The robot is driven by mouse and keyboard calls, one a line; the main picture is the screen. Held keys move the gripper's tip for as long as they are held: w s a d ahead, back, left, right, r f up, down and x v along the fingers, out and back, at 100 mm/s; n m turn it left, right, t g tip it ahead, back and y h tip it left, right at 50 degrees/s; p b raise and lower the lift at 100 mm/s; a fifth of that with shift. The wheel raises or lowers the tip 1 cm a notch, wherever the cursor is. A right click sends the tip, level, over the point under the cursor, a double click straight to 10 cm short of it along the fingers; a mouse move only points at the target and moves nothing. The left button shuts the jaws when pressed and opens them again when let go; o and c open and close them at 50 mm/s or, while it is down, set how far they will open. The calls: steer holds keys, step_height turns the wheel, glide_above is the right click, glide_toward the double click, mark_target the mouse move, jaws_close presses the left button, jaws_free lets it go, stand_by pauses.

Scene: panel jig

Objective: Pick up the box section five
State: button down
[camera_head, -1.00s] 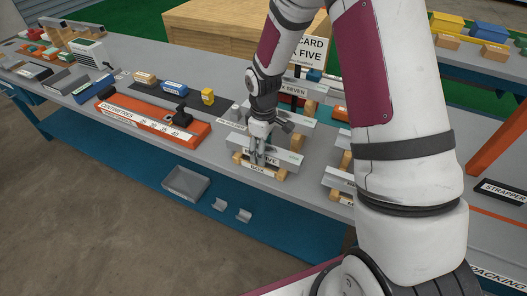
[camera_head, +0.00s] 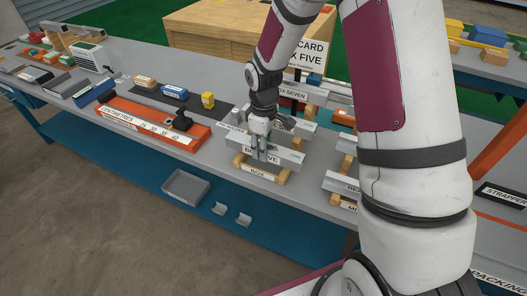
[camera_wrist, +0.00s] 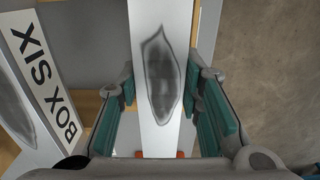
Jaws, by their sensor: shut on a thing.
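The box section five (camera_head: 290,159) is a pale grey bar with a label, partly hidden behind my fingers. My gripper (camera_head: 260,153) is shut on it near the middle. The bar is held level, slightly above its wooden rests (camera_head: 279,177), which stand behind a front label reading "BOX". In the wrist view the bar (camera_wrist: 160,20) runs lengthwise between the green finger pads of my gripper (camera_wrist: 160,118), with a dark oval smudge on its face.
Box section six lies close behind, its label (camera_wrist: 42,75) showing in the wrist view. A "BOX SEVEN" label (camera_head: 290,93) is further back. An orange centimetre rule (camera_head: 150,122) lies left. A sign (camera_head: 308,55) stands behind. More rests stand right, partly behind my arm.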

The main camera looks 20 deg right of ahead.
steer(key=s+d+r, duration=0.2)
steer(key=s, duration=1.3)
steer(key=shift+s+d+r, duration=0.2)
steer(key=shift+s+r, duration=0.1)
steer(key=shift+s, duration=0.1)
